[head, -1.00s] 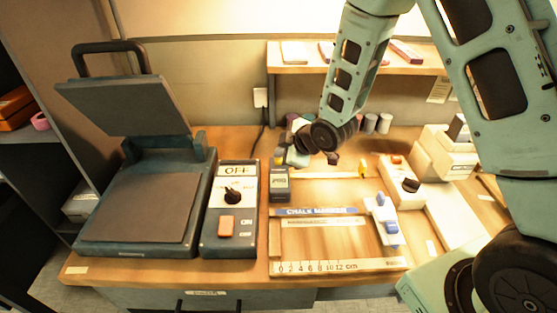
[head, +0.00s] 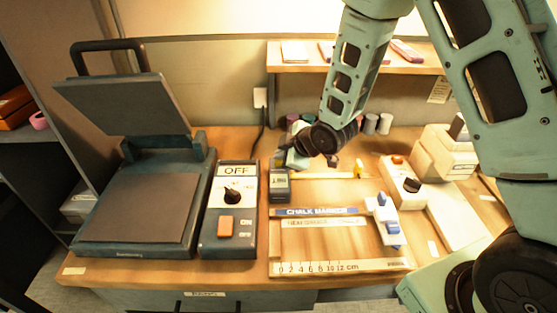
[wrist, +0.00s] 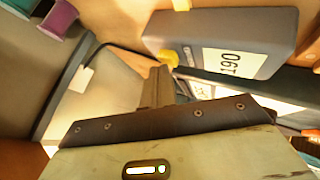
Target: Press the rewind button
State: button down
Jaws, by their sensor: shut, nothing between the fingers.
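No button in view carries a readable rewind label. A small dark counter box (head: 280,185) stands near the middle of the table; in the wrist view this box (wrist: 225,42) shows the number 190. A yellow knob-like part (wrist: 168,58) sits at its near left corner there. My gripper (wrist: 158,70) is shut and empty, its fingertips close beside the yellow part; I cannot tell whether they touch.
A dark control box with an OFF label and an orange button (head: 226,226) stands left, beside an open press (head: 140,205). A white box (head: 403,183) with a black knob stands right. Small cylinders (head: 370,124) stand at the back. A shelf (head: 345,67) hangs behind.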

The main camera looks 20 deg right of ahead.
dwell(0.4)
jog(key=shift+r+p, duration=0.6)
jog(key=shift+r, duration=0.3)
jog(key=shift+r, duration=0.1)
jog(key=shift+r+p, duration=1.75)
jog(key=shift+r, duration=0.6)
